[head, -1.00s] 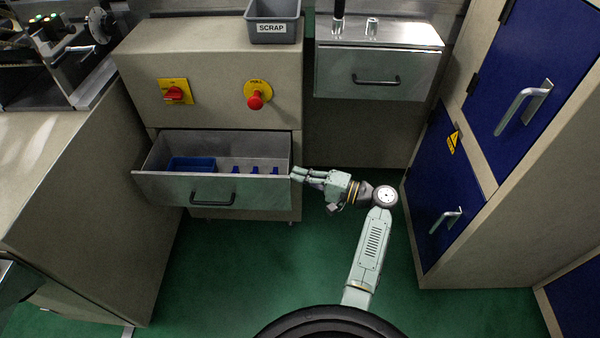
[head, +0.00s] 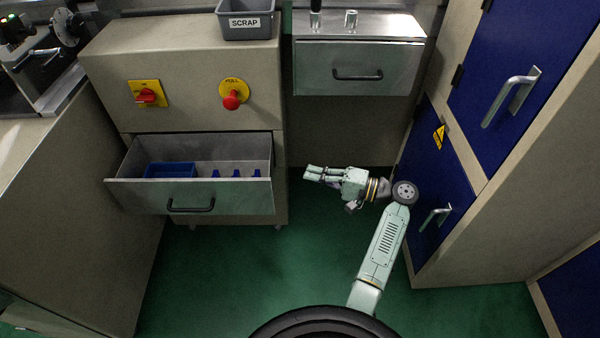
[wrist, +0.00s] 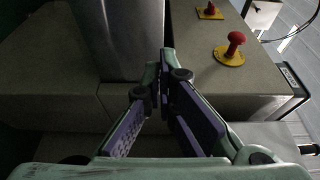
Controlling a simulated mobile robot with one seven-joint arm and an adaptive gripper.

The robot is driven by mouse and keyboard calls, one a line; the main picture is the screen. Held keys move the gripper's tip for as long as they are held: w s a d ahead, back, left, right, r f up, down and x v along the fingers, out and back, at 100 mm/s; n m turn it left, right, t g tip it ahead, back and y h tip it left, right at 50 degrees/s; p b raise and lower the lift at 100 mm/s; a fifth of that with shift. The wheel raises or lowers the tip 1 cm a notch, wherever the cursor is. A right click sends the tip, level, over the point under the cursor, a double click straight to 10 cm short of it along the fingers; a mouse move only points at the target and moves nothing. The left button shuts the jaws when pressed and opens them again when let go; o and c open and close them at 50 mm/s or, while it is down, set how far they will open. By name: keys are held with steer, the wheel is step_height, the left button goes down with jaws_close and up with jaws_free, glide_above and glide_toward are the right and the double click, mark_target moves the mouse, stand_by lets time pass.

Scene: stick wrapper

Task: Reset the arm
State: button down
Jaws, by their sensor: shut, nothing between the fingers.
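My gripper (head: 308,174) is at the middle of the head view, just right of the open drawer (head: 140,196), and apart from it. Its fingers point left. In the wrist view the fingertips of my gripper (wrist: 163,65) are close together with nothing between them. My arm bends at the elbow beside the blue cabinet door. The drawer holds a blue bin (head: 170,170) and several small blue pieces.
A red knob (head: 146,96) and a red push button (head: 231,100) are on the beige cabinet. The SCRAP bin (head: 247,28) stands on top. A closed metal drawer (head: 357,78) is at the back. A blue cabinet (head: 440,180) stands close at right. Green floor (head: 230,270) is clear in front.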

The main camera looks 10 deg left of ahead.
steer(key=shift+d, duration=0.4)
